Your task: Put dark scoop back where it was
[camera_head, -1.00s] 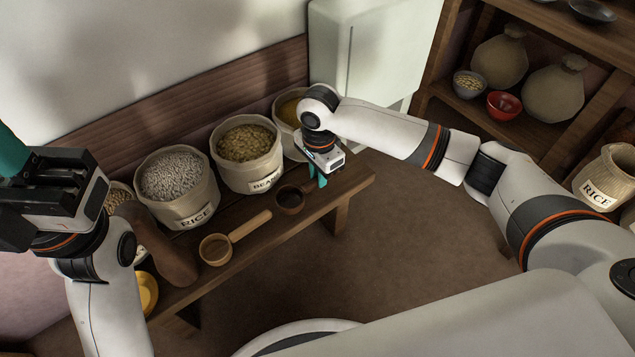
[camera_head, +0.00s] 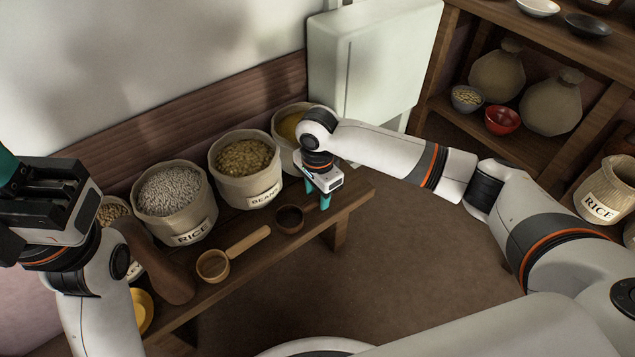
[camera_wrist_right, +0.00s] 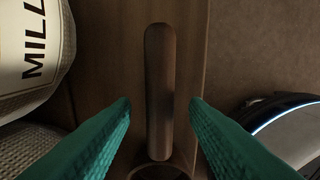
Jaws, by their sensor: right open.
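The dark scoop (camera_head: 290,219) lies on the wooden bench (camera_head: 345,207), in front of the sack marked BEANS. In the head view its round bowl shows and its handle is mostly hidden by my right gripper (camera_head: 318,202). In the right wrist view the dark scoop's handle (camera_wrist_right: 160,90) runs up the middle, with the bowl at the bottom edge. My right gripper (camera_wrist_right: 160,104) is open, its teal fingers on either side of the handle with gaps on both sides. My left gripper (camera_head: 8,165) is cut off at the left edge, away from the scoop.
A lighter wooden scoop (camera_head: 232,252) lies left of the dark one. Open sacks, including the RICE sack (camera_head: 172,203) and BEANS sack (camera_head: 247,170), stand along the bench's back. A MILL-labelled sack (camera_wrist_right: 30,55) is close on the left in the wrist view. Floor (camera_head: 400,260) is clear in front.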

